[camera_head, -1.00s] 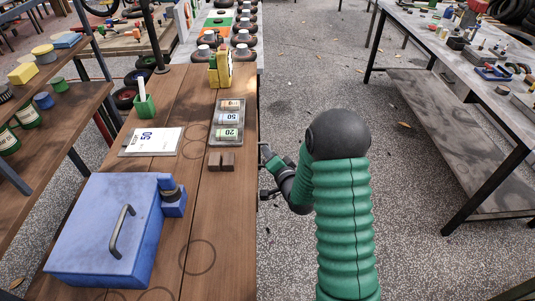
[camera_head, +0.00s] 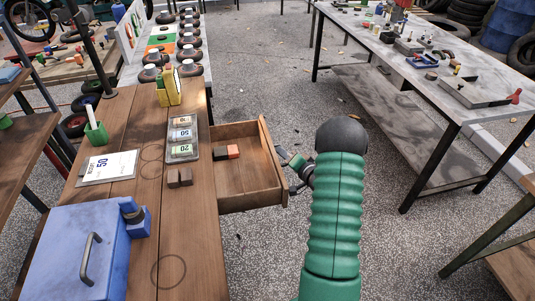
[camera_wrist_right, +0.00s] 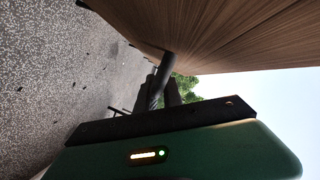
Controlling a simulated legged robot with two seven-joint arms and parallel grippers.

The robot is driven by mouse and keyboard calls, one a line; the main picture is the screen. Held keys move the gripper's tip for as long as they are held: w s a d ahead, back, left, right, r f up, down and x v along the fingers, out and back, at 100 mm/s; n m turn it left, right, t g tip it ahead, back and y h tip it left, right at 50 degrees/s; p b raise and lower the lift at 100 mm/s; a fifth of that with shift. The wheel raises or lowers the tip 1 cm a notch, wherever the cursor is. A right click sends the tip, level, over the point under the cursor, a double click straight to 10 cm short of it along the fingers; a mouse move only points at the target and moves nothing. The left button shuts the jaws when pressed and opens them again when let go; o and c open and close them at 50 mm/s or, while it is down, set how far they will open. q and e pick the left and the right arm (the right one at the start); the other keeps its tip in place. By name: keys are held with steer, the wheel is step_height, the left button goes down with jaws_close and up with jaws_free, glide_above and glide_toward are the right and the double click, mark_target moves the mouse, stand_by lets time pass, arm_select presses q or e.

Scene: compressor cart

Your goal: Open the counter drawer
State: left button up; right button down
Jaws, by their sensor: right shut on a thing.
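The wooden counter drawer (camera_head: 247,181) stands pulled out from the right side of the counter (camera_head: 190,235) in the head view. A dark block and an orange block (camera_head: 233,152) lie inside it near its left end. My right gripper (camera_head: 291,165) is at the outer face of the drawer front. In the right wrist view a dark handle bar (camera_wrist_right: 167,66) meets the wooden front, and the dark fingers (camera_wrist_right: 158,92) are shut on it. The head view hides most of this grip. My left gripper is not in view.
A grey workbench (camera_head: 430,60) stands at right. The floor between is clear.

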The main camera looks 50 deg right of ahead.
steer(key=shift+s+d+f, duration=0.15)
steer(key=shift+s+d, duration=0.6)
steer(key=shift+d, duration=0.05)
steer(key=c, duration=1.5)
jaws_free()
steer(key=p+v, duration=0.3)
steer(key=v, duration=1.3)
steer(key=shift+s, duration=0.35)
steer(key=shift+d, duration=0.1)
